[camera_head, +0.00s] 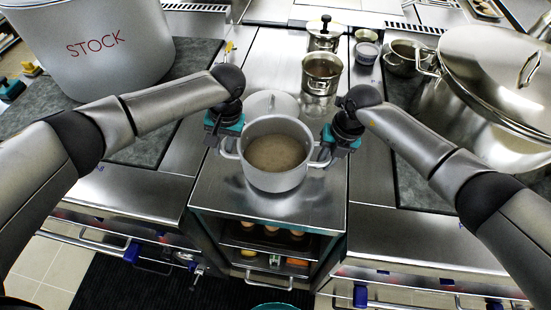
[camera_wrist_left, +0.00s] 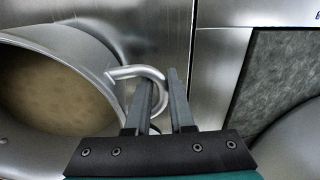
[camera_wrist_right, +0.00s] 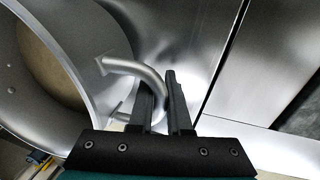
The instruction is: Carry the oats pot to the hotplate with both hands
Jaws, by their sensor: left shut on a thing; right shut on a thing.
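The oats pot (camera_head: 276,180) is a silver two-handled pot with tan, grainy contents, upright over the steel counter between my arms. My left gripper (camera_head: 226,143) is shut on its left handle; in the left wrist view the curved handle (camera_wrist_left: 152,71) passes between the fingers. My right gripper (camera_head: 327,150) is shut on the right handle, and the right wrist view shows that handle (camera_wrist_right: 135,68) at the fingers. I cannot tell whether the pot's base touches the counter. No surface is clearly recognisable as the hotplate; dark stone-like panels (camera_head: 170,140) lie on both sides.
A big lidded steel pot (camera_head: 490,100) stands at right. Behind the oats pot are a round lid or plate (camera_head: 268,103), a steel canister (camera_head: 321,75) and a small pot (camera_head: 404,58). Open shelves (camera_head: 270,242) sit below the counter front.

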